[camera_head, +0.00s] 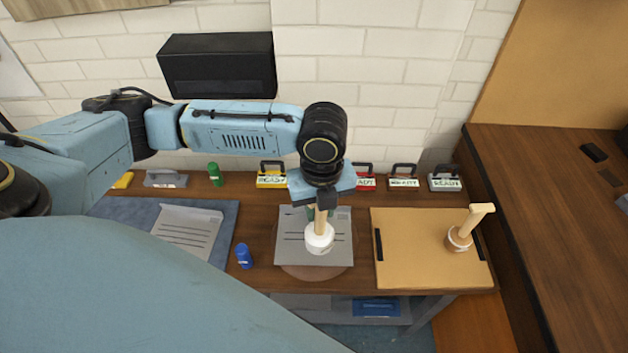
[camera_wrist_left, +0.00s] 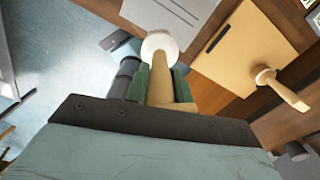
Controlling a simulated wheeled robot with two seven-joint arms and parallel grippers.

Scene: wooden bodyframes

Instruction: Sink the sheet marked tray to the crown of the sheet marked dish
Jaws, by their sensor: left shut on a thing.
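My left gripper (camera_head: 319,210) is shut on the wooden handle of a stamp-like tool (camera_head: 320,238) with a round white head, which points down. In the left wrist view the green fingers (camera_wrist_left: 160,88) close around the tool's handle, with its white head (camera_wrist_left: 159,43) beyond them. The head appears over a grey printed sheet (camera_head: 287,250) at the table's middle; I cannot tell whether it touches. Another printed sheet (camera_head: 186,231) lies on a blue mat (camera_head: 226,238) at left. I cannot read "tray" or "dish" on either sheet. My right gripper is not in view.
A second wooden-handled tool (camera_head: 462,238) stands on a tan board (camera_head: 415,255) at right. A blue cylinder (camera_head: 244,256) and a green cylinder (camera_head: 215,174) stand on the table. Several labelled holders (camera_head: 445,180) line the back edge. A black box (camera_head: 217,66) is on the wall.

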